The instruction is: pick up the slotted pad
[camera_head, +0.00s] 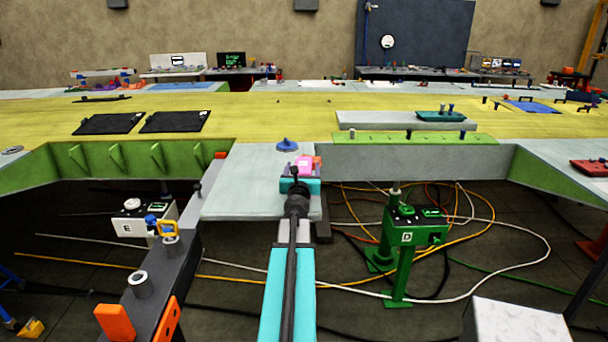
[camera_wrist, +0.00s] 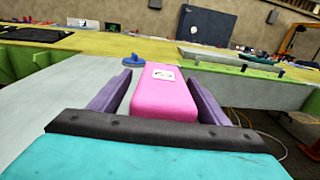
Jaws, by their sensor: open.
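I cannot tell for sure which thing is the slotted pad. A pink block (camera_head: 304,164) with a pale label on top is at the front of my gripper (camera_head: 302,173). In the wrist view the pink block (camera_wrist: 165,97) lies between the two purple fingers of my gripper (camera_wrist: 157,80), which are open with a gap on each side.
Two black flat panels (camera_head: 110,123) lie on the yellow wing surface (camera_head: 270,112) at left. A green strip (camera_head: 400,138) runs along the right edge. A green stand (camera_head: 405,235) and loose cables are below right. A dark beam (camera_head: 150,275) stands at lower left.

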